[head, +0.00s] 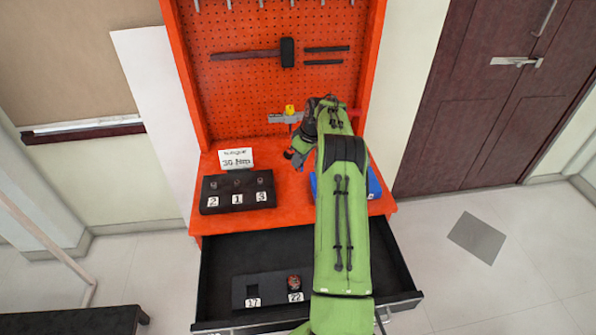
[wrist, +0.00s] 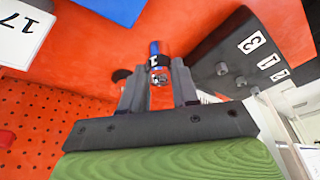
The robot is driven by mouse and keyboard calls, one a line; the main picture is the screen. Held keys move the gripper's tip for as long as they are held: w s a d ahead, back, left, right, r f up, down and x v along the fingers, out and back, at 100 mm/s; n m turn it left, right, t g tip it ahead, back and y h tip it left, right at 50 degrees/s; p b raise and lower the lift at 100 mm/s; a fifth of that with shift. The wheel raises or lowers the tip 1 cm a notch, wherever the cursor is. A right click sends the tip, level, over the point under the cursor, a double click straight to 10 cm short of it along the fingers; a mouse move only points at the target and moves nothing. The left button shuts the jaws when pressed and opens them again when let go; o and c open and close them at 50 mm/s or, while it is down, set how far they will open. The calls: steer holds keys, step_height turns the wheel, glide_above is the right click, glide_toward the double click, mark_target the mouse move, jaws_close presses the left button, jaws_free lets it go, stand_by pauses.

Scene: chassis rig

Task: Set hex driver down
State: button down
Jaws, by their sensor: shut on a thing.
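My gripper (head: 296,158) is above the orange bench top, left of the blue tray. In the wrist view my gripper (wrist: 158,88) is shut on a slim upright piece, which I take to be the hex driver (wrist: 155,60). In the head view the driver is too small and covered to make out clearly.
A black block (head: 210,201) labelled 2, 1, 3 stands on the bench left of my gripper, by a torque card (head: 236,158). The blue tray (head: 376,187) is partly behind my arm. Below, an open drawer (head: 225,255) holds a dark insert (head: 273,289). The bench front between block and arm is clear.

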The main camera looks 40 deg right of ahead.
mark_target(303, 167)
step_height(303, 167, down, 6)
steer(key=shift+f+b, duration=0.25)
steer(key=shift+b, duration=0.25)
steer(key=c, duration=0.8)
jaws_free()
steer(key=shift+c, duration=0.2)
steer(key=shift+r, duration=0.1)
